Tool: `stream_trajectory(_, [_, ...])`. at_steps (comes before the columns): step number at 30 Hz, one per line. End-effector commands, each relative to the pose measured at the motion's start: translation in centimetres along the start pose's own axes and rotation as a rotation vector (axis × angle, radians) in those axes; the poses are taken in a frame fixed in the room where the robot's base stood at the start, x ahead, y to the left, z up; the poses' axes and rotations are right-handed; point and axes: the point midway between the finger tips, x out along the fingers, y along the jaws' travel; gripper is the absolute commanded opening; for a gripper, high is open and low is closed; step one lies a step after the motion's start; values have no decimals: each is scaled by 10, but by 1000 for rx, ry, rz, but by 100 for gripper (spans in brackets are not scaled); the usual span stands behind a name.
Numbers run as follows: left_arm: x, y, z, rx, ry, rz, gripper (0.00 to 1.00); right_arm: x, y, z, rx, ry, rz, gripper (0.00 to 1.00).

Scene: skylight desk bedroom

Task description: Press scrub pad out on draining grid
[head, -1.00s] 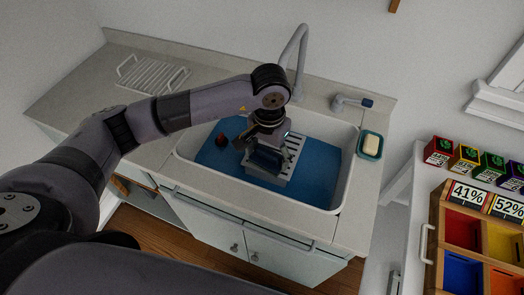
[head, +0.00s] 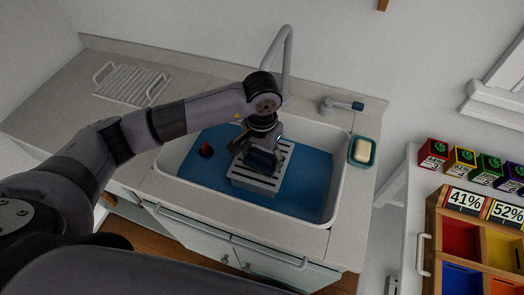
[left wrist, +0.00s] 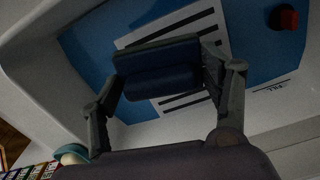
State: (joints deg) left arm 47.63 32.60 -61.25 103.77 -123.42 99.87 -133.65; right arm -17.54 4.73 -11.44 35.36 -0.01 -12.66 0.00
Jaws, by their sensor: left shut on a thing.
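The draining grid (head: 253,183) is a pale block with a slotted top, in the blue-floored sink. It also shows, with dark slots, in the left wrist view (left wrist: 206,30). My left gripper (head: 263,148) is over the grid, pointing down. It is shut on the dark blue scrub pad (head: 261,161). In the left wrist view the pad (left wrist: 160,82) lies across between the two fingers of my gripper (left wrist: 160,62), over the slots. I cannot tell whether the pad touches the grid. My right gripper is not in view.
The white sink rim (head: 342,185) surrounds the grid. A small red object (head: 206,150) is left of the grid. A tap (head: 287,60) rises behind. Soap (head: 362,150) in a teal dish sits at right, a white rack (head: 132,84) at left, coloured bins (head: 462,233) far right.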

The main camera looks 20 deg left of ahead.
Motion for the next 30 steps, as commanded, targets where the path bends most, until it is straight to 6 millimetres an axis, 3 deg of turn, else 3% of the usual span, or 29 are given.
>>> stream_trajectory(3, [18, 0, 0, -2, -1, 1, 44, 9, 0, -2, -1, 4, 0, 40])
stream_trajectory(12, [45, 0, 0, 0, 0, 1, 44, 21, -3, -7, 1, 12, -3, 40])
stream_trajectory(30, [50, 0, 0, 0, 2, 0, 44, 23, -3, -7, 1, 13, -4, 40])
